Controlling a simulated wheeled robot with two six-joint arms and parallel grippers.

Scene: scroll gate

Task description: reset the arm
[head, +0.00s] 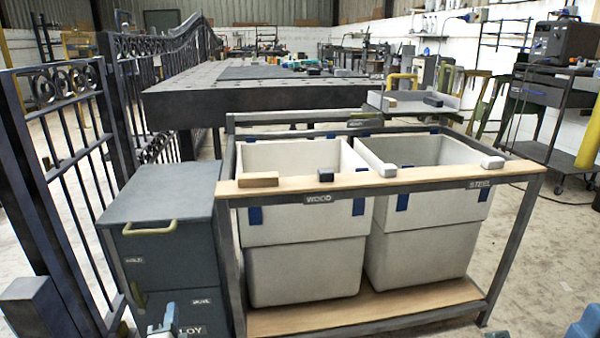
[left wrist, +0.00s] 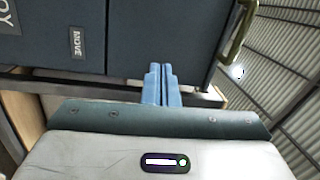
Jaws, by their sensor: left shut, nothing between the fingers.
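My left gripper (head: 165,320) is low at the bottom edge of the head view, in front of the dark drawer cabinet (head: 165,205). In the left wrist view its two blue fingers (left wrist: 158,72) lie together, with nothing between them. The cabinet's dark front (left wrist: 125,35) and a label reading MOVE fill the upper part of that view. I cannot tell how far the fingertips are from the cabinet. My right gripper does not show clearly; only blue bits are at the lower right edge.
A metal frame with a wooden front rail (head: 410,180) holds a WOOD bin (head: 305,270) and a STEEL bin (head: 420,255). Small blocks lie on the rail. An iron gate (head: 75,160) stands at the left. A dark worktable (head: 250,100) stands behind. Open floor shows at right.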

